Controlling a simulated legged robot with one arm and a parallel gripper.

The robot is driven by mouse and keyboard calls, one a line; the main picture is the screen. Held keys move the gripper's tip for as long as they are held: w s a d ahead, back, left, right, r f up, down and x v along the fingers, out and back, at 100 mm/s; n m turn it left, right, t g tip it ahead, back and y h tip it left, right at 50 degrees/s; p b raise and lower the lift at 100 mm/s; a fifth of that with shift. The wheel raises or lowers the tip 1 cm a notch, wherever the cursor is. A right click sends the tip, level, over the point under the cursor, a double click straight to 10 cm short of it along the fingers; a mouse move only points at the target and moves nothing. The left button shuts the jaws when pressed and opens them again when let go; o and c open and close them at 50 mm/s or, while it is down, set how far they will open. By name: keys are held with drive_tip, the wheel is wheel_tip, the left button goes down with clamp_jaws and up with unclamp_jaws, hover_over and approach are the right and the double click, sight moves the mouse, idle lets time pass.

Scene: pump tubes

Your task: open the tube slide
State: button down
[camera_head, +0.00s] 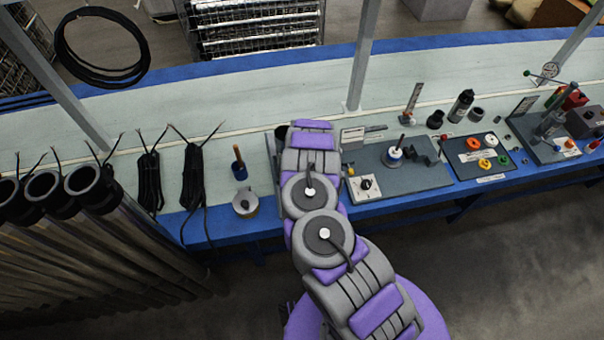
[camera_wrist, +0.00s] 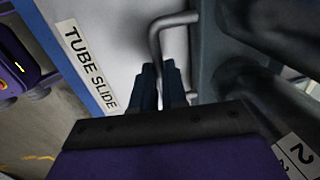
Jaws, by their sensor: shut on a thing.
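In the wrist view a label reading "TUBE SLIDE" (camera_wrist: 90,65) is on a pale panel with a blue edge. A bent grey metal handle (camera_wrist: 155,42) stands out beside it. My gripper (camera_wrist: 162,72) has its two dark fingers closed around the lower part of this handle. The exact contact is partly hidden by the fingers. In the head view my own arm reaches over the bench and hides the gripper and handle.
Dark cylindrical shapes (camera_wrist: 265,85) and a tag marked "2" (camera_wrist: 299,155) are close on the right in the wrist view. Several long dark tubes (camera_head: 90,188) stand left of the bench (camera_head: 250,95). Trays of parts, including a grey plate (camera_head: 425,180), lie right of my arm.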

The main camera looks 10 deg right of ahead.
drive_tip(key=shift+s+p, duration=0.3)
drive_tip(key=shift+s, duration=0.7)
drive_tip(key=c, duration=1.2)
unclamp_jaws()
drive_tip(key=shift+o, duration=0.2)
wheel_tip(320, 180, up, 17)
drive_tip(key=s+p, duration=0.3)
drive_tip(key=p, duration=1.2)
